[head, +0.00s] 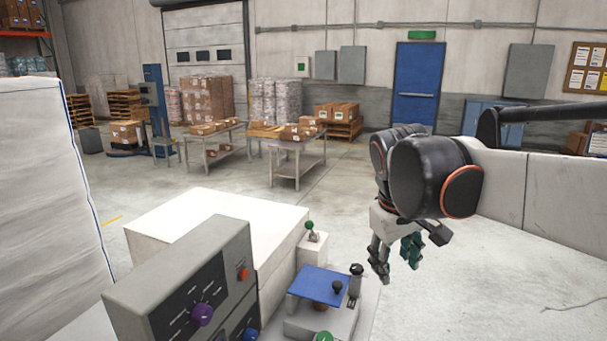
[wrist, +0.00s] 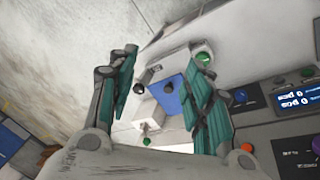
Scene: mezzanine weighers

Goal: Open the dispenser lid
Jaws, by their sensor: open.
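The dispenser lid (head: 312,283) is a flat blue panel with a small dark knob (head: 337,287). It lies roughly level over a light grey box (head: 330,325) at the bottom centre of the head view. A dark-topped grey fitting (head: 355,284) stands at its right edge. In the wrist view the blue lid (wrist: 168,100) shows between the fingers, partly covered by the right finger. My gripper (head: 396,262) is open and empty, pointing down, to the right of the lid and apart from it. Its fingers also frame the wrist view (wrist: 164,55).
A grey control panel (head: 185,290) with a purple knob stands left of the dispenser, before a white block (head: 215,230). A green-topped lever (head: 309,227) rises behind the lid. A tall white stack (head: 45,190) is at far left. The floor to the right is clear.

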